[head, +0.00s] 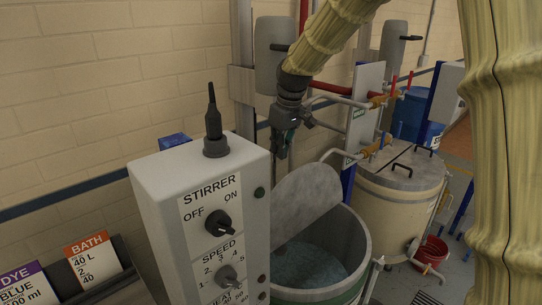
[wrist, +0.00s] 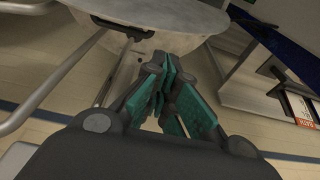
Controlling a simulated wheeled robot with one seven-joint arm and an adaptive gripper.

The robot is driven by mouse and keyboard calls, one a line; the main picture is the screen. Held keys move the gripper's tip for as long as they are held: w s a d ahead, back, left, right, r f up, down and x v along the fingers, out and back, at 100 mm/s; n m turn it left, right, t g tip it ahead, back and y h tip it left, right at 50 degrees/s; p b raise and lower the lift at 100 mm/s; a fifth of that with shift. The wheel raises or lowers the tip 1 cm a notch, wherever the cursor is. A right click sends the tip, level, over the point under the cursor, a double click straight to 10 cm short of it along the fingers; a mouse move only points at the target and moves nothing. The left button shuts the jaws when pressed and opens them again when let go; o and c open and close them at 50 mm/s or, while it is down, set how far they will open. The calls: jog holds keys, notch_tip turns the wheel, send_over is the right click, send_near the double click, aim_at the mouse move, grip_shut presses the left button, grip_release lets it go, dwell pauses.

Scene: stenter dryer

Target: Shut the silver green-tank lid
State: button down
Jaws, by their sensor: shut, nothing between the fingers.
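The silver lid (head: 306,196) of the green tank stands raised, tilted up at the back of the tank opening. The tank (head: 362,248) is open at the front and holds bluish liquid. A green band shows low on its outside. My gripper (head: 281,150) is shut and empty, just above and behind the lid's upper edge in the head view. In the wrist view my gripper's teal-padded fingers (wrist: 163,88) point toward the lid's grey face (wrist: 165,22), which has a dark handle (wrist: 108,24). I cannot tell whether the fingers touch it.
A grey stirrer control box (head: 205,215) stands in front and left of the tank. A cream tank with a closed lid (head: 398,172) stands to the right, with pipes and yellow valves behind. A red bucket (head: 430,252) sits on the floor. A brick wall runs behind.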

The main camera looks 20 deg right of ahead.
jog(key=p+x, duration=0.4)
jog(key=x, duration=0.5)
jog(key=shift+s+a, duration=0.2)
jog(key=shift+s, duration=0.1)
